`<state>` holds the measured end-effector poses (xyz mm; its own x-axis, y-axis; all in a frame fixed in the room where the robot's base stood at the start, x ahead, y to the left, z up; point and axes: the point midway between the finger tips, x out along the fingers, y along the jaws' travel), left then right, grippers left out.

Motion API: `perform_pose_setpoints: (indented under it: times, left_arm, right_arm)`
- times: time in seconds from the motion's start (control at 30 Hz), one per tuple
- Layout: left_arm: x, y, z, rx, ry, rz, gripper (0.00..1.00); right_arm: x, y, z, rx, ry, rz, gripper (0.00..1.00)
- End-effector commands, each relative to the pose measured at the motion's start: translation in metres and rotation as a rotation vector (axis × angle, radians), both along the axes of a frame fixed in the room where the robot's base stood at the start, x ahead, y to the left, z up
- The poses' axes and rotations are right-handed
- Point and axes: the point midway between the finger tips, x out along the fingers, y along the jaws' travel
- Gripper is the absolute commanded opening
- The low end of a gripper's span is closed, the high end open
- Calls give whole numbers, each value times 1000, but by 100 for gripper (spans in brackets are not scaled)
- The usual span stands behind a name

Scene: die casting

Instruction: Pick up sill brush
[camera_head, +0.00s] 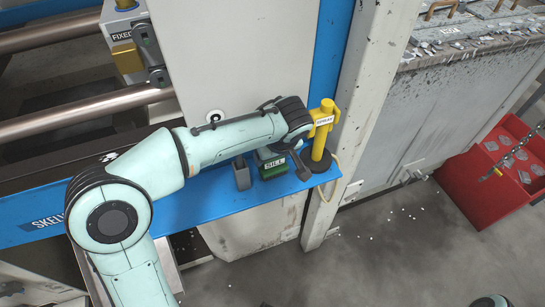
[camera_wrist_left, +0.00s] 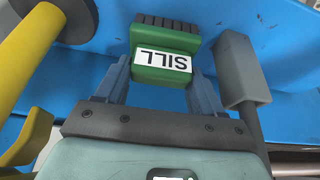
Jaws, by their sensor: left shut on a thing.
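The sill brush is a green block with a white SILL label and dark bristles. It shows in the head view (camera_head: 273,168) on the blue shelf (camera_head: 225,202), and upside down in the wrist view (camera_wrist_left: 163,62). My left gripper (camera_wrist_left: 161,80) has one finger on each side of the green block and is shut on it. In the head view my left arm reaches in from the left above the brush and hides part of it. I cannot tell whether the brush still touches the shelf. My right gripper is not in view.
A grey holder (camera_head: 241,173) stands close beside the brush on the shelf. On the other side is a yellow post (camera_head: 322,135) with a dark round base. A white machine column (camera_head: 355,100) rises beyond it. A red bin (camera_head: 490,180) stands at the right.

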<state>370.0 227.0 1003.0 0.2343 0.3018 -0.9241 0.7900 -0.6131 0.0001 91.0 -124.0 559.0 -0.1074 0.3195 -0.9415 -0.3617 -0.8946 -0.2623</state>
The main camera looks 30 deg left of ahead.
Motion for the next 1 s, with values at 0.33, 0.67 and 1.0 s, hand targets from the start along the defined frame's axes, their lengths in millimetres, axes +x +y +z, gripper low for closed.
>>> perform_pose_setpoints:
  times: [0.33, 0.67, 1.0]
  left_arm:
    - [-25, -34, 11, 1, -2, -7, 35]
    - [-77, -100, 11, 2, -1, -9, 35]
    - [-108, -139, 11, 0, 0, -3, 35]
  right_arm:
    - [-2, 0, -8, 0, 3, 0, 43]
    - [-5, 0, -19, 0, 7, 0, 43]
    - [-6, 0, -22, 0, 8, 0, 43]
